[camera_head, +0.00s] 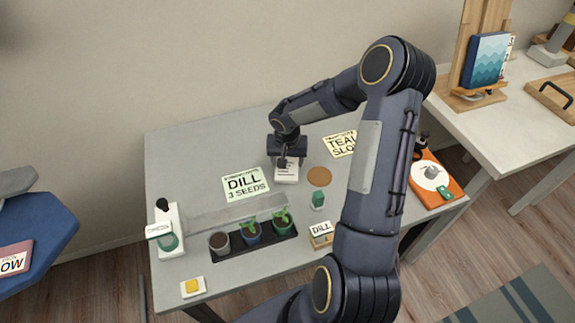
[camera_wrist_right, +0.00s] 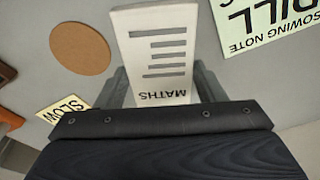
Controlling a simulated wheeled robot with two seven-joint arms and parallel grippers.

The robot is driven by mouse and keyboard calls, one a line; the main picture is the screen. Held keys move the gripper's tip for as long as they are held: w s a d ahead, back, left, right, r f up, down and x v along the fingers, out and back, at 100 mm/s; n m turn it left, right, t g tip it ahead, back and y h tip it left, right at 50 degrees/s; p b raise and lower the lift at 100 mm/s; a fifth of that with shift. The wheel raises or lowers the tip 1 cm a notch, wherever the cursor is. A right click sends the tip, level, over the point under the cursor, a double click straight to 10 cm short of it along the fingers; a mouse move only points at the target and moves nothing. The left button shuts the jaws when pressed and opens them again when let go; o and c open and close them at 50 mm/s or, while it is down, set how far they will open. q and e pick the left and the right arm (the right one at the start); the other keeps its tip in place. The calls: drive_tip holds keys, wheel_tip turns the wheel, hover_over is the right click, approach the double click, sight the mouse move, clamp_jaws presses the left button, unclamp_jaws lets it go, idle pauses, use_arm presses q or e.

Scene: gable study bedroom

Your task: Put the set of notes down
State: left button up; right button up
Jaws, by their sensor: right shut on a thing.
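The set of notes (camera_head: 286,172) is a small white block at the back middle of the grey table (camera_head: 180,150). In the right wrist view the notes (camera_wrist_right: 157,32) show dark lines and the word MATHS. My right gripper (camera_head: 286,160) is above them, pointing down. Its fingers (camera_wrist_right: 161,90) are shut on the two sides of the notes. I cannot tell whether the underside of the notes touches the table. My left gripper is not in view.
A DILL card (camera_head: 245,184) lies to the left of the notes, a brown round coaster (camera_head: 319,177) to the right, and another card (camera_head: 339,144) behind it. A black tray (camera_head: 240,252) with potted seedlings stands in front. The table's back left is clear.

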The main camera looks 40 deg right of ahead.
sight(288, 166)
wheel_tip(288, 166, down, 3)
drive_tip(key=shift+p, duration=0.3)
drive_tip(key=shift+f+b, duration=0.15)
drive_tip(key=shift+b, duration=0.15)
drive_tip(key=o, duration=1)
drive_tip(key=shift+o, duration=0.2)
